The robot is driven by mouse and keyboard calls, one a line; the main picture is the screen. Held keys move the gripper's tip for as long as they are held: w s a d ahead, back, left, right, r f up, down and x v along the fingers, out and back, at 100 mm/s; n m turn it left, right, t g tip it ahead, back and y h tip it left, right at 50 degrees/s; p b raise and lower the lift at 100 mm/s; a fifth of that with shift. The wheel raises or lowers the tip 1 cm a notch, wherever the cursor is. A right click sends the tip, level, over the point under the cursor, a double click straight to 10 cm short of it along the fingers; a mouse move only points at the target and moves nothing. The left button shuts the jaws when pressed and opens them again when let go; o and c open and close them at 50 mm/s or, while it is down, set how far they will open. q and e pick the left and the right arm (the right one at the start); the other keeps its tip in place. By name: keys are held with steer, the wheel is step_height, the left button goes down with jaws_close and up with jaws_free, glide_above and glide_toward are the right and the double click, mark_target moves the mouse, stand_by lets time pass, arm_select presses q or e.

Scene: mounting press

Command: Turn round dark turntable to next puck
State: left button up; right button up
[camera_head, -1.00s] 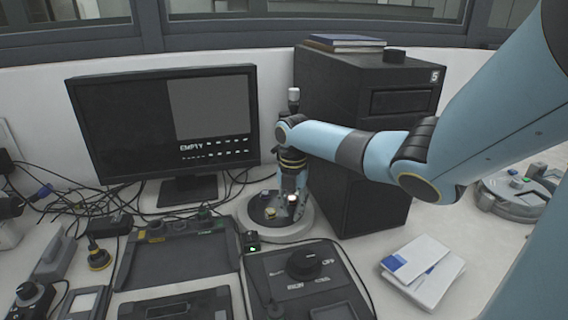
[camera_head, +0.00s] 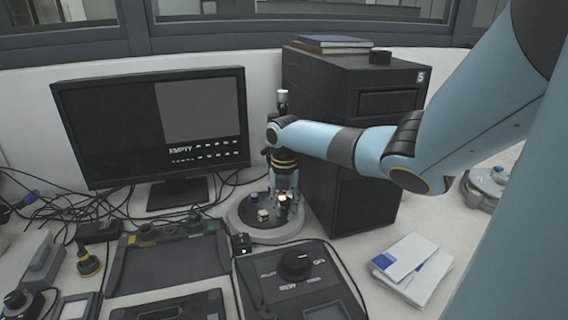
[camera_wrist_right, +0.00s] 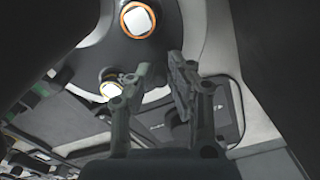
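The round dark turntable (camera_head: 244,210) sits in a pale grey ring base between the monitor and the black cabinet. Small pucks stand on it: a pale yellowish one (camera_head: 263,214) at the front and a bright one (camera_head: 283,198) near my gripper. In the right wrist view, an orange-ringed puck (camera_wrist_right: 137,19) with a white square top is at the top, and another bright puck (camera_wrist_right: 110,90) is left of the fingers. My right gripper (camera_head: 285,195) points down over the turntable's right side. Its fingers (camera_wrist_right: 158,64) are apart with nothing visible between them; contact is unclear. My left gripper is out of view.
The black cabinet (camera_head: 350,130) stands close to the right of the turntable. A control box with a knob (camera_head: 296,264) is in front. The monitor (camera_head: 150,125), reading EMPTY, is behind left. A dark tray (camera_head: 168,262) and cables lie left. White booklets (camera_head: 412,268) lie right.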

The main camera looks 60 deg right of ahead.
steer(key=o, duration=0.3)
steer(key=shift+o, duration=0.2)
steer(key=shift+r, duration=4.05)
